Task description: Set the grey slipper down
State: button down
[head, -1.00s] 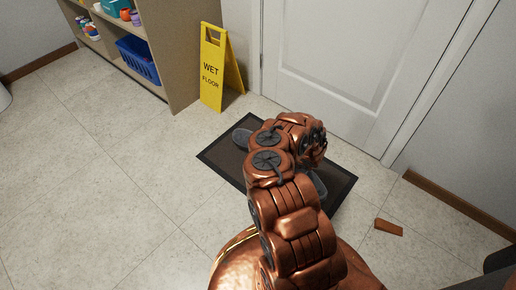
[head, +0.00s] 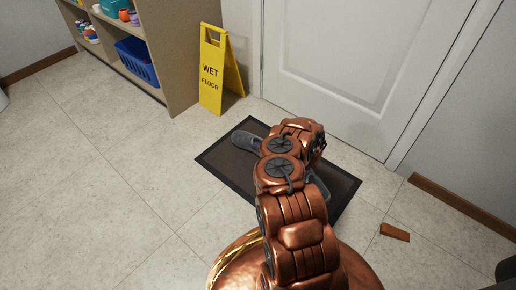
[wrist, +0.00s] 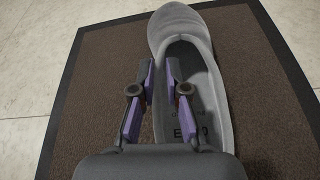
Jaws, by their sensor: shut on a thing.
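The grey slipper (wrist: 205,75) lies lengthwise over the dark mat in the wrist view, sole down, its rounded toe at the top. My gripper (wrist: 160,72) is shut on its left side wall, one finger outside and one inside the opening. In the head view, grey slipper surface (head: 244,140) shows left of my arm and more grey shows to its right; my arm hides the middle. My gripper's fingertips are hidden there. The slipper is on the mat or very close above it; I cannot tell which.
The dark-bordered mat (head: 222,163) lies before a white door (head: 345,60). A yellow wet-floor sign (head: 212,75) and a shelf unit (head: 185,60) with a blue basket (head: 136,60) stand at the left. A brown wedge (head: 395,232) lies right of the mat. Left floor is clear.

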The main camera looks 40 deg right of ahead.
jog(key=c, duration=1.2)
grip_release()
jog(key=shift+f, duration=0.1)
